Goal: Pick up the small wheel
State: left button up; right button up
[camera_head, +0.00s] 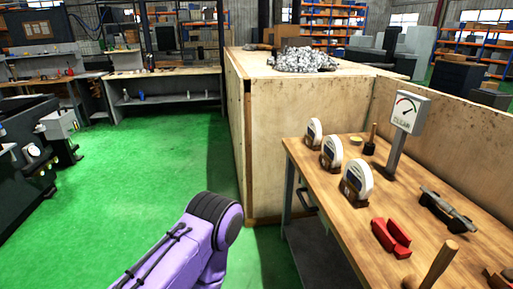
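Three white disc wheels stand upright in a row along the left edge of the wooden workbench (322,198), each in a dark-based holder. The far wheel (315,131) looks smallest in the picture. The middle wheel (331,151) looks larger, and the near wheel (358,179) looks largest. Distance may account for some of this difference. A purple arm link of mine with a dark rounded end is at the bottom centre, over the green floor and left of the bench. Neither of my grippers is in view.
A gauge on a post (408,112), a red block (391,238), a dark metal tool (447,209) and a wooden-handled tool (439,266) are on the bench. A tall plywood partition (241,150) stands behind it. Green floor (120,190) is open to the left.

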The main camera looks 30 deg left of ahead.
aim_at(332, 149)
jog(key=u, duration=1.65)
jog(key=i, duration=2.75)
jog(key=z, duration=2.6)
